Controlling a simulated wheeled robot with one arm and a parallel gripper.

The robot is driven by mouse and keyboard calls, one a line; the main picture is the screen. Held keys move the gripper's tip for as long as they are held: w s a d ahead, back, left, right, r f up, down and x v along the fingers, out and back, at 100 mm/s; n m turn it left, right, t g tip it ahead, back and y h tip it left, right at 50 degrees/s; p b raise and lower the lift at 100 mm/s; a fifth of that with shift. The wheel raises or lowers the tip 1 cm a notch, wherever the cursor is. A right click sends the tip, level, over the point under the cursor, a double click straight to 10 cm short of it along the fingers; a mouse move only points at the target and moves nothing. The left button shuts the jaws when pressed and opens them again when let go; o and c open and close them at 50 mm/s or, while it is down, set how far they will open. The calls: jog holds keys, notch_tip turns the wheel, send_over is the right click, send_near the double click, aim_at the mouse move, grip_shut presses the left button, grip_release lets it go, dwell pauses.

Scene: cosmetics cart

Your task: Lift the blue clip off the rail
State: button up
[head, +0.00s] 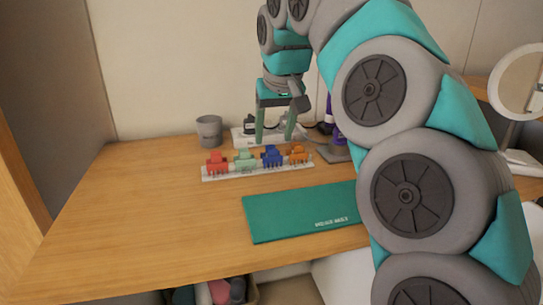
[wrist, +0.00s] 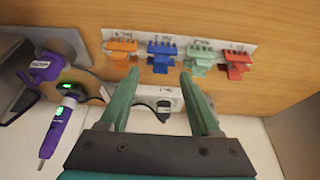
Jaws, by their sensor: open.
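The blue clip (head: 271,155) sits on the white rail (head: 228,174) on the table, between the mint green clip (head: 244,158) and the orange clip (head: 297,152). The red clip (head: 217,162) is at the rail's left end. My gripper (head: 274,139) is open and empty, pointing down above and apart from the rail, near the blue clip. In the wrist view the blue clip (wrist: 161,55) shows just beyond the space between my open fingertips (wrist: 160,75). The clip order is mirrored there, with orange on the left.
A teal mat (head: 290,215) lies in front of the rail. A grey cup (head: 209,131) stands behind it at left. A white device (wrist: 165,98) with cables and a purple tool (wrist: 57,130) with a green display are behind the rail. The table's left side is clear.

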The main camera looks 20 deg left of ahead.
aim_at(271, 147)
jog(key=x, duration=0.3)
jog(key=shift+a+f, duration=0.1)
jog(key=shift+f, duration=0.05)
jog(key=shift+c, duration=0.4)
grip_shut()
